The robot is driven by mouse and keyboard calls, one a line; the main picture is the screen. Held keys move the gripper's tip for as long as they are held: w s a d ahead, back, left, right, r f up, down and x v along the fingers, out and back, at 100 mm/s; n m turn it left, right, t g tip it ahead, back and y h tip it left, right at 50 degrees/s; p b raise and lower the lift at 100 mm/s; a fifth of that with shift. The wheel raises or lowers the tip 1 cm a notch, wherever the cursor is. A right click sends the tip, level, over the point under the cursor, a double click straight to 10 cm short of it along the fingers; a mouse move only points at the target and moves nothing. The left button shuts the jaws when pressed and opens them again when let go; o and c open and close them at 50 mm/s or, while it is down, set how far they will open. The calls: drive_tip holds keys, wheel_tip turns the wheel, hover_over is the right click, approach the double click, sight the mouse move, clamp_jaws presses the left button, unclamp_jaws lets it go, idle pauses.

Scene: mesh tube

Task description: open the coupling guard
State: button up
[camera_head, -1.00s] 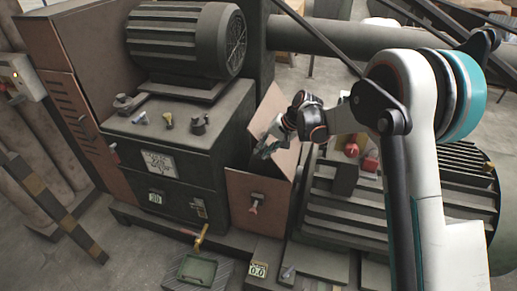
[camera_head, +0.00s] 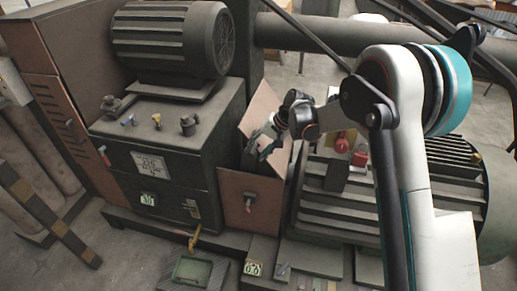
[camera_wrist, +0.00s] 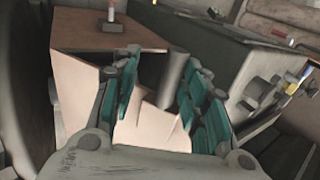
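The coupling guard (camera_head: 234,208) is a reddish-brown box between the dark gear housing and the ribbed motor. My gripper (camera_head: 262,142) is over this gap, in front of the raised panel. In the wrist view, my gripper's teal finger pads (camera_wrist: 160,95) are spread apart. A pale panel (camera_wrist: 150,128) and a grey cylinder (camera_wrist: 177,68) show between and beyond them. I cannot tell whether a finger touches the panel.
The dark gear housing (camera_head: 165,155) with small knobs on top stands left of the guard. The ribbed motor (camera_head: 335,215) is to the right, with red parts (camera_head: 345,140) near my arm. A green tray (camera_head: 193,271) lies on the floor in front.

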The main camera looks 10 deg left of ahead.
drive_tip(key=shift+r, duration=0.15)
wheel_tip(320, 180, up, 10)
idle(0.6)
